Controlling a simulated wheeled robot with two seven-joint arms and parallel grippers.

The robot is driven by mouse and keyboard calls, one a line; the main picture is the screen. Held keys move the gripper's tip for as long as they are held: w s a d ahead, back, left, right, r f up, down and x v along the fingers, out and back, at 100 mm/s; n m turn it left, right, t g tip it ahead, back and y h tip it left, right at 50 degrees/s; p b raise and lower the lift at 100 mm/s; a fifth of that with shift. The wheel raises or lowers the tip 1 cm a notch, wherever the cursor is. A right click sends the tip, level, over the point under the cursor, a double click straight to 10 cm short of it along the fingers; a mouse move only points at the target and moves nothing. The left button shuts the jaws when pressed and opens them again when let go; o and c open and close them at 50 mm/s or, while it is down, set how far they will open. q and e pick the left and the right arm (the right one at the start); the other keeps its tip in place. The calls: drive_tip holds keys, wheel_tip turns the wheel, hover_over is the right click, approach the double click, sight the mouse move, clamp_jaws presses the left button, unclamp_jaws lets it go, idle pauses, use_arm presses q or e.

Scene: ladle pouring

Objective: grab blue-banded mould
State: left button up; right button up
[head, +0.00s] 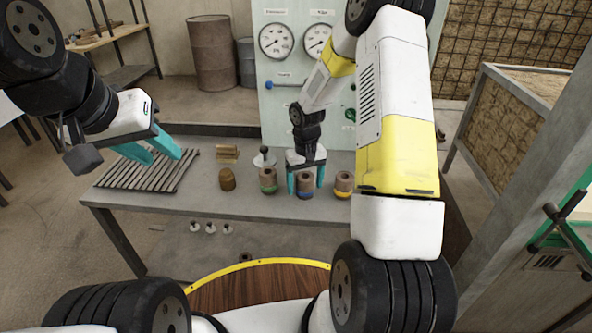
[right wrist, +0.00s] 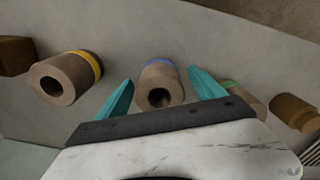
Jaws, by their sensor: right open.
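The blue-banded mould (head: 304,187) is a brown hollow cylinder standing on the grey table. My right gripper (head: 306,182) reaches down over it, open, with one teal finger on each side. In the right wrist view the mould (right wrist: 161,82) lies between the fingertips of the right gripper (right wrist: 162,91), with a visible gap on both sides. Its hole faces the camera and its blue band is at the far end. My left gripper (head: 153,148) is open and empty above the slatted rack at the left.
A green-banded mould (head: 268,181) stands left of the blue-banded one and a yellow-banded mould (head: 344,184) stands right, both close by. A plain brown cylinder (head: 227,180) is further left. A slatted rack (head: 148,172) covers the table's left end. A gauge panel (head: 285,75) rises behind.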

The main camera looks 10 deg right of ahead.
drive_tip(key=shift+f, duration=0.1)
drive_tip(key=shift+c, duration=0.5)
clamp_jaws()
